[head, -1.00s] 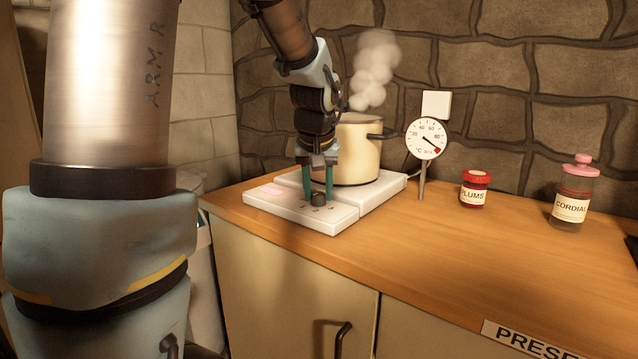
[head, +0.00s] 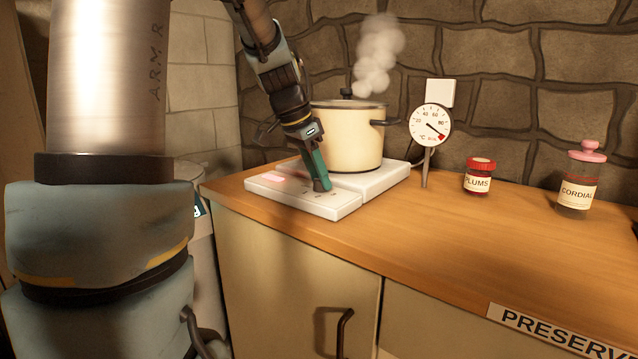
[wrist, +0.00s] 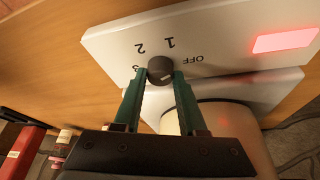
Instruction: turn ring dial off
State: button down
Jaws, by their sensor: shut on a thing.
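The ring dial is a small dark round knob (wrist: 160,68) on the front panel of a white hotplate (head: 290,196). Printed marks OFF, 1, 2 and 3 curve around it in the wrist view, with OFF to its right and 3 at its left. My gripper (wrist: 161,80) has its two green fingers on either side of the knob, shut on it. In the head view my gripper (head: 320,186) leans over the panel and its fingers hide the knob. I cannot clearly tell which mark the knob points to. A pink-red light (wrist: 285,41) glows on the panel.
A thermometer gauge (head: 430,124), a plums jar (head: 479,178) and a cordial bottle (head: 577,190) stand to the right. The wooden counter in front of them is clear.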

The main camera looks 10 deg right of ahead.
jog(key=m+g, duration=0.1)
jog(key=m, duration=0.4)
jog(key=shift+a+f+g+b, duration=0.1)
jog(key=shift+g+b, duration=0.25)
jog(key=shift+g, duration=0.05)
dwell(0.3)
jog(key=shift+c, duration=2.3)
grip_release()
jog(key=shift+w, duration=0.1)
jog(key=v, duration=1.1)
jog(key=shift+p, duration=0.3)
jog(key=shift+w+a+f, duration=0.1)
